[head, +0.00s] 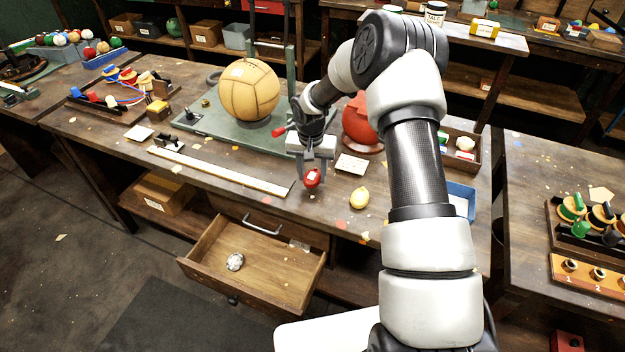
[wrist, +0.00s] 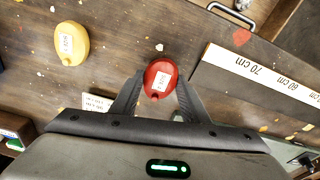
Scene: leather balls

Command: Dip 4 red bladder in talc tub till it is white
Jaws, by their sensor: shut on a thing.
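My gripper (head: 313,174) is over the middle bench, pointing down, shut on a red bladder (head: 312,178). In the wrist view the red bladder (wrist: 159,77) sits between the two dark fingers (wrist: 158,94), with a white label on it too small to read. I cannot tell whether it touches the bench top or hangs just above it. Its visible surface is red. A white container marked TALC (head: 434,15) stands at the back, at the top of the head view, partly cut off; its inside is hidden. A yellow bladder (head: 359,197) lies to the right of my gripper.
The bench's front drawer (head: 268,270) is open with a whitish ball (head: 235,261) inside. A ruler (head: 220,170) lies left. A blue tray (head: 461,200) is right.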

